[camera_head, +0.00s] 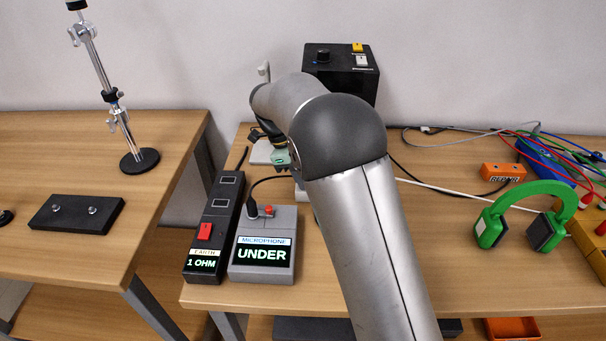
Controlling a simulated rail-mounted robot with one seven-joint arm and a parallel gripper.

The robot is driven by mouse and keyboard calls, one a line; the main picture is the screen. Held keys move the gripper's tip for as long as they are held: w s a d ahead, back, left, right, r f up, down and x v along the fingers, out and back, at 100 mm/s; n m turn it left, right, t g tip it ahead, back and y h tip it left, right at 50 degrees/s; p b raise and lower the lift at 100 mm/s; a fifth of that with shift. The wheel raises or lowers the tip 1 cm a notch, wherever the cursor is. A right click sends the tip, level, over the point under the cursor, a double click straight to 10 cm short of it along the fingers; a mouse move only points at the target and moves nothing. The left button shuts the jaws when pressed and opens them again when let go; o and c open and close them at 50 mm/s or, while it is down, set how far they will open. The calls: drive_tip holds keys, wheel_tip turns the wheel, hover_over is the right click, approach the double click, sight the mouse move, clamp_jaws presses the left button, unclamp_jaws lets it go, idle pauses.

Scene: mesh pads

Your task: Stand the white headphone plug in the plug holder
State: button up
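My arm reaches away from the camera across the right table and bends down near its far left end. The parts around my gripper are mostly behind the arm, and its fingers cannot be made out. A small green-and-dark part (280,158) shows beside the arm; I cannot tell whether it belongs to the gripper. The green headphones (530,210) stand at the right, and a white cord (440,187) runs from near them leftward behind the arm. The white plug is not clearly visible. A pale block (261,153) is partly hidden there; I cannot tell whether it is the plug holder.
A grey microphone tester (263,258) and a black earth tester (206,262) sit at the table's front left. A black box (343,75) stands at the back. An orange block (503,172) and tangled cables lie right. A gap separates the left table (60,140).

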drive_tip(key=o, duration=0.3)
drive_tip(key=p+v, duration=0.2)
drive_tip(key=v, duration=1.5)
drive_tip(key=shift+r, duration=0.3)
drive_tip(key=shift+d, duration=0.1)
